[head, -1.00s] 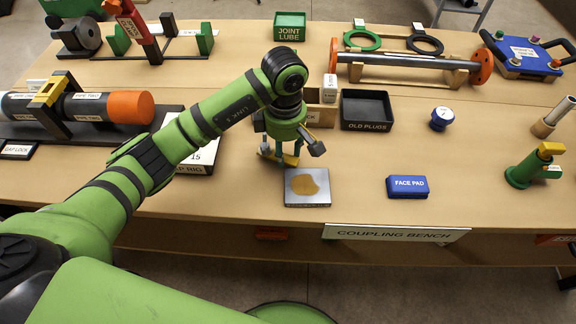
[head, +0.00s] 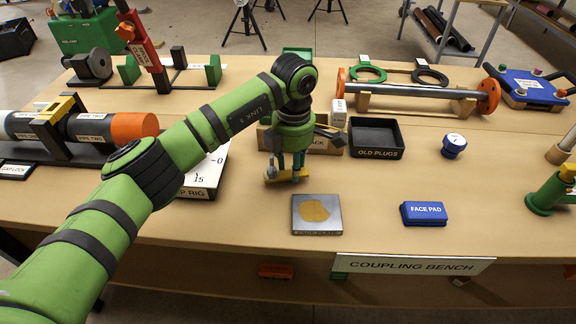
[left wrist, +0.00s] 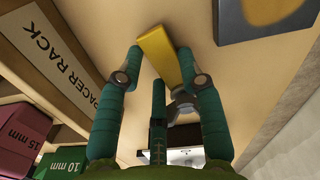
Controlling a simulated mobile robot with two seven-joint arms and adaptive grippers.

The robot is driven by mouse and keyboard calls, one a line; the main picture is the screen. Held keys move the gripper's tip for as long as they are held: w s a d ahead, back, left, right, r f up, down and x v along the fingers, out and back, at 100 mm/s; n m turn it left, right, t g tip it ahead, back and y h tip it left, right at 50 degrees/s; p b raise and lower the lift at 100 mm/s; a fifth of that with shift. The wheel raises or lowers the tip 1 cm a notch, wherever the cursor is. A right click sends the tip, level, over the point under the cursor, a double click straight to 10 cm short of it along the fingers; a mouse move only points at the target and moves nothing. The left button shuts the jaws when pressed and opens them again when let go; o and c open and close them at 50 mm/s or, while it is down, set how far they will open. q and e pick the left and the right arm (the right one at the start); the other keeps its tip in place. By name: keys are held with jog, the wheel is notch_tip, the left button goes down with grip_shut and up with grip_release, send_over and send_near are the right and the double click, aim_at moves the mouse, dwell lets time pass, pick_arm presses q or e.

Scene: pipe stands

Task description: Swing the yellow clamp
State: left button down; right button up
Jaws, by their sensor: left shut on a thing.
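A yellow clamp (head: 58,108) sits across the gap between the dark pipe pieces on the black stand at the left of the bench. My left gripper (head: 286,172) is far to its right, low over the bench between the spacer rack and the grey plate. It is shut on a yellow bar (head: 290,176). In the left wrist view the bar (left wrist: 158,55) lies between the green fingers, and my left gripper (left wrist: 160,85) partly hides its near end. Whether the bar touches the bench is unclear. My right gripper is not in view.
The spacer rack (left wrist: 55,57) stands close beside the fingers. A grey plate (head: 316,228) with a tan patch lies in front. The old plugs tray (head: 377,152), a blue face pad (head: 424,214) and a green post (head: 546,197) stand to the right.

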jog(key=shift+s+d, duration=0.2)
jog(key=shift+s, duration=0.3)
pick_arm(q)
jog(key=shift+f, duration=0.1)
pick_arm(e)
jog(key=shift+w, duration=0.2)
pick_arm(q)
jog(key=c, duration=0.8)
grip_release()
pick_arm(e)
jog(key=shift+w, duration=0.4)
